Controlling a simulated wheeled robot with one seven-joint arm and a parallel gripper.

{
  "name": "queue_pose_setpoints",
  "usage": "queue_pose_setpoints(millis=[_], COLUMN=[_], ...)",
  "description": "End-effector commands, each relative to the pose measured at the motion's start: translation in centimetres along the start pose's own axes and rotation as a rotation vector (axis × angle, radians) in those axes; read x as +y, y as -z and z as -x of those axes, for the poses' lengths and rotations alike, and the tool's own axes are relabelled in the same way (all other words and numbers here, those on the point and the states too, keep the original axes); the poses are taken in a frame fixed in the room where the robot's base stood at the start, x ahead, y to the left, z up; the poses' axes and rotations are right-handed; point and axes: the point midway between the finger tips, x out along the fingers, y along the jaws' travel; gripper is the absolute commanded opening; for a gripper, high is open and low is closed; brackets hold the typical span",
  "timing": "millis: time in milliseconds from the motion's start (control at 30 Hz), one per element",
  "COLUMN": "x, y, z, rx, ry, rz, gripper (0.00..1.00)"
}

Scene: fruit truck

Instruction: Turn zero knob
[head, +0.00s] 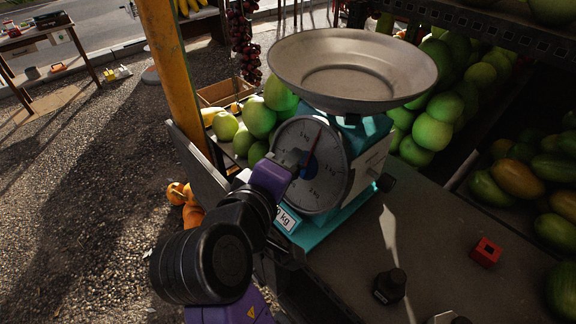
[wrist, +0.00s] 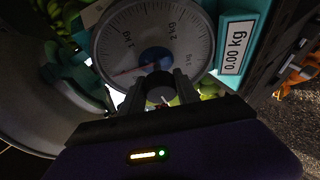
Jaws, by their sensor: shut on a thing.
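The scale (head: 372,145) is teal with a round white dial (head: 318,190) and a metal pan (head: 352,68) on top. My gripper (head: 296,160) is at the left side of the dial face. In the wrist view my gripper (wrist: 160,90) has its two fingers closed around a dark, round knob (wrist: 160,96), which I take as the zero knob. The dial (wrist: 155,35) shows behind the fingers with a blue hub and a thin red needle. A label (wrist: 235,47) reads 0.00 kg.
Green fruit (head: 258,118) lies behind and left of the scale, with more melons (head: 433,132) at the right. A red block (head: 486,251) and a dark item (head: 389,286) are on the counter (head: 400,235).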

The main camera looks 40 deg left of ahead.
Motion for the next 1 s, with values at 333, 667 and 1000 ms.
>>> queue_pose_setpoints(millis=[333,667,1000], x=[-0.06,-0.10,-0.05], y=[0.15,0.14,0.06], z=[0.04,0.04,0.01], rx=[0.001,0.001,-0.001], ry=[0.034,0.037,0.036], rz=[0.072,0.076,0.075], gripper=[0.00,0.00,0.59])
